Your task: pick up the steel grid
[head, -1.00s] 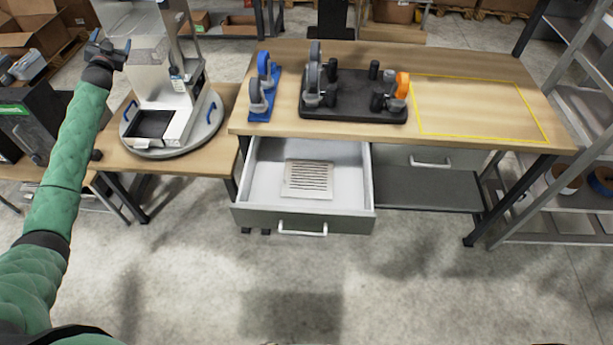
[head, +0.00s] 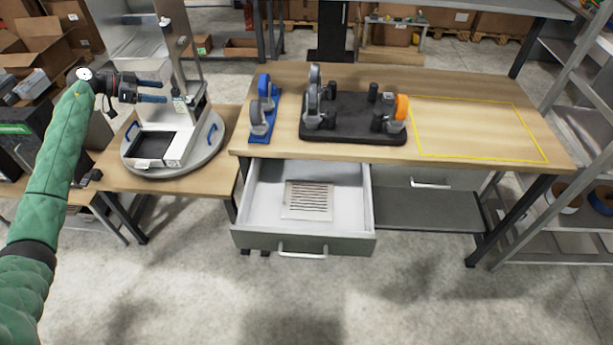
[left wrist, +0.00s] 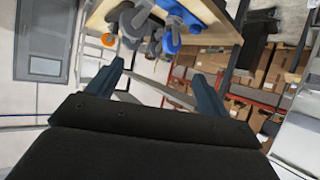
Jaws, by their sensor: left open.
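The steel grid (head: 308,200) is a pale square plate with dark slots. It lies flat on the floor of the open drawer (head: 268,213) under the workbench in the head view. My left gripper (head: 163,92) is up at the left in the head view, in front of the metal dispenser and well away from the drawer. Its two fingers are apart with nothing between them. They also show open in the left wrist view (left wrist: 160,85), where I do not make out the grid. My right gripper is not in view.
The dispenser (head: 185,125) stands on a round turntable on the left table. A metal shelf is at right. The floor before the drawer is clear.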

